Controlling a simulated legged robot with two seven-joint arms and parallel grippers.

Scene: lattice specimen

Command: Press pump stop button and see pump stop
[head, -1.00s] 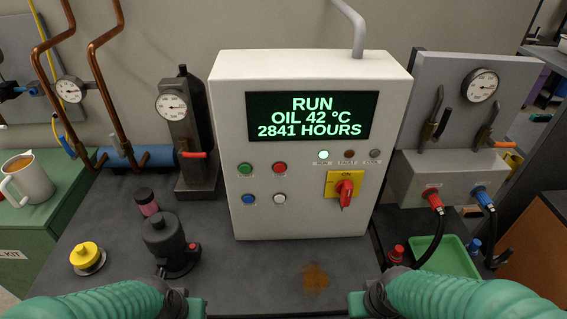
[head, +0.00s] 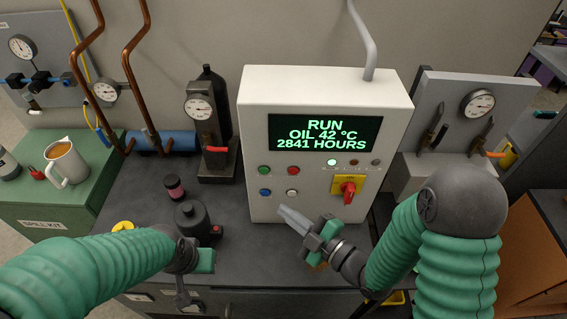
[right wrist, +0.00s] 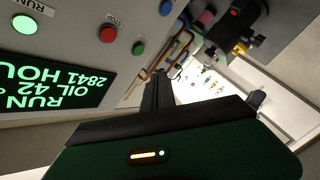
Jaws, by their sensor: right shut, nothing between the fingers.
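The white control cabinet (head: 255,120) stands upright at the back of the bench. Its display (head: 324,133) reads RUN, OIL 42 °C, 2841 HOURS, and the run lamp (head: 332,162) glows green. The red stop button (head: 292,170) sits right of the green button (head: 264,170). In the right wrist view the stop button (right wrist: 108,34) has an upside-down STOP label. My right gripper (head: 284,212) is shut and empty, below and in front of the buttons, apart from the stop button. My left gripper (head: 183,297) hangs low by the bench front; its jaws are unclear.
A blue button (head: 265,192) and a white button (head: 292,193) sit below. A red rotary switch (head: 348,190) on yellow is to the right. A dark pot (head: 191,218) and a pink-labelled jar (head: 175,188) stand on the bench to the left.

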